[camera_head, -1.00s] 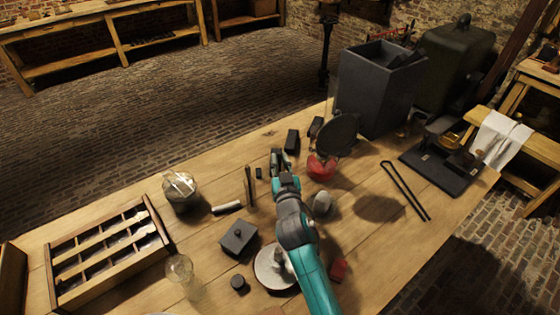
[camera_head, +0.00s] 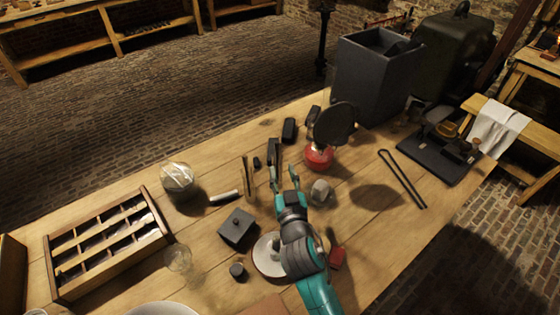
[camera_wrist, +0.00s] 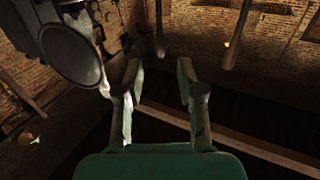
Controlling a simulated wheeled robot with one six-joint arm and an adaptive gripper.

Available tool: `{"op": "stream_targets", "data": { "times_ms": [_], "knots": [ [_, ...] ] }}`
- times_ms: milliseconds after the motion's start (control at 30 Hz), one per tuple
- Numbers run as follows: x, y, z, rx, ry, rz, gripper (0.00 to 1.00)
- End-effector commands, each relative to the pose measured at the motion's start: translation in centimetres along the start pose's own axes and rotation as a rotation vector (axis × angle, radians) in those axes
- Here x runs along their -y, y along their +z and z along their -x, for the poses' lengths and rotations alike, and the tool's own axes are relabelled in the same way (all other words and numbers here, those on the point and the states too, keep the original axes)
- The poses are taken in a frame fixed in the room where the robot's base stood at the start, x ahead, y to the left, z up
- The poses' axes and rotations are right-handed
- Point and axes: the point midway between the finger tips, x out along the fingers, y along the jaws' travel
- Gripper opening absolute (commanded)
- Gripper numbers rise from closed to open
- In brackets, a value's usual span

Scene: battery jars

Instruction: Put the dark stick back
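My gripper (camera_head: 282,174) is over the middle of the table, its two fingers apart. In the wrist view the gripper (camera_wrist: 158,82) is open with nothing between its fingers. Narrow dark upright pieces (camera_head: 274,151) show just beyond the fingertips in the head view; I cannot tell exactly what they are. Thin brownish sticks (camera_head: 247,180) stand upright to the left of the gripper. In the wrist view two dark rods, a left one (camera_wrist: 159,25) and a right one (camera_wrist: 237,32), enter from the top edge, apart from the fingers. I cannot tell which is the dark stick.
A compartmented wooden tray (camera_head: 158,212) is at left, with a glass jar (camera_head: 178,178) nearby. A dark lidded box (camera_head: 236,227) stands left of my arm. A red lamp (camera_head: 318,158) with a black disc (camera_head: 334,122) stands right. Black tongs (camera_head: 402,180) lie farther right.

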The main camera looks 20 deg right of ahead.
Motion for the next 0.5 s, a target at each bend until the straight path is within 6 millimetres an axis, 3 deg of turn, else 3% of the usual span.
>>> {"op": "stream_targets", "data": {
  "times_ms": [200,500],
  "knots": [
    [0.0,0.0,2.3,0.0,-0.001,-0.001,0.38],
    [0.0,0.0,2.8,0.0,0.0,0.0,0.38]
  ]
}}
